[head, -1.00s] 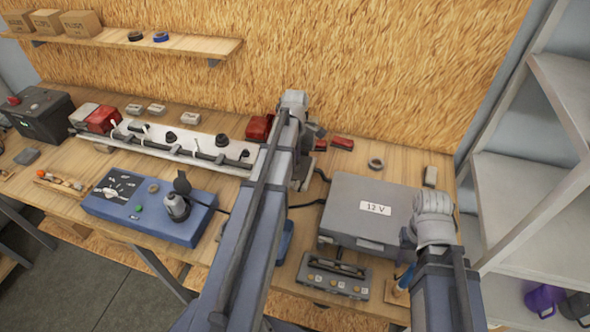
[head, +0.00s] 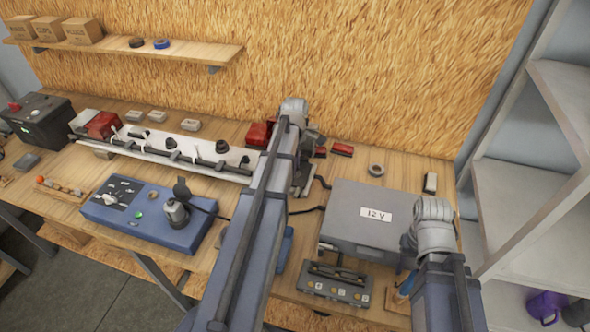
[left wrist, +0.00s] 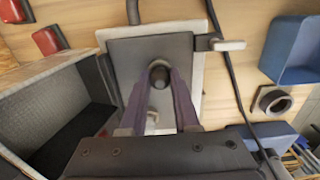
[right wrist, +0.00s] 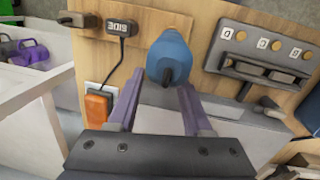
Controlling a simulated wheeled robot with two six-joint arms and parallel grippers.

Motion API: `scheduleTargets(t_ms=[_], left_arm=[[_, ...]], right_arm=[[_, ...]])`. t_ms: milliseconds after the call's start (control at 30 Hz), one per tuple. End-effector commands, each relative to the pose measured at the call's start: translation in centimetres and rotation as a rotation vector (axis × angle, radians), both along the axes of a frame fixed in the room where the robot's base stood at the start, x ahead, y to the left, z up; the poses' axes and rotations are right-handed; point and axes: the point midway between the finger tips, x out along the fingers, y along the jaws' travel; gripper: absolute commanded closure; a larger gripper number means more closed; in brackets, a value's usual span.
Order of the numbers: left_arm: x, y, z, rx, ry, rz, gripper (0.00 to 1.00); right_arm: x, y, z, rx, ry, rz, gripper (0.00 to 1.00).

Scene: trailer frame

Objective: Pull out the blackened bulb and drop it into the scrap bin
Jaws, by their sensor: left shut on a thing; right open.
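My left gripper (left wrist: 158,95) is shut on a dark round-ended piece (left wrist: 158,75). It lies over a dark grey plate with a pale border (left wrist: 125,60). I cannot tell if the piece is the blackened bulb, or if it is seated or free. In the head view my left arm hides most of this spot. An open, grey-walled box (left wrist: 45,105) stands left of the fingers; I see no label marking it as the scrap bin. My right gripper (right wrist: 160,95) is open, with a blue rounded handle (right wrist: 170,55) beyond its fingertips; I see no grip on it.
A grey case marked 12 V (head: 345,212) and a small switch panel (head: 335,283) stand between the arms. A blue control box (head: 150,215) and a long white light bar (head: 200,150) lie left. A blue open container (left wrist: 297,50) shows in the left wrist view. Shelving (head: 530,170) borders the right.

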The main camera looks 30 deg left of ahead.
Motion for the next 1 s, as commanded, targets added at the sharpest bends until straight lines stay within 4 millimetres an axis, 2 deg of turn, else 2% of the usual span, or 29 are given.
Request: scheduleTargets(t_ms=[200,500,900,1000], left_arm=[[0.00,0.00,0.00,0.000,0.000,0.020,0.96],[0.00,0.00,0.00,0.000,0.000,0.294,0.96],[0.00,0.00,0.00,0.000,0.000,0.319,0.96],[0.00,0.00,0.00,0.000,0.000,0.387,0.96]], right_arm=[[0.00,0.00,0.00,0.000,0.000,0.000,0.50],[0.00,0.00,0.00,0.000,0.000,0.000,0.50],[0.00,0.00,0.00,0.000,0.000,0.000,0.50],[0.00,0.00,0.00,0.000,0.000,0.000,0.50]])
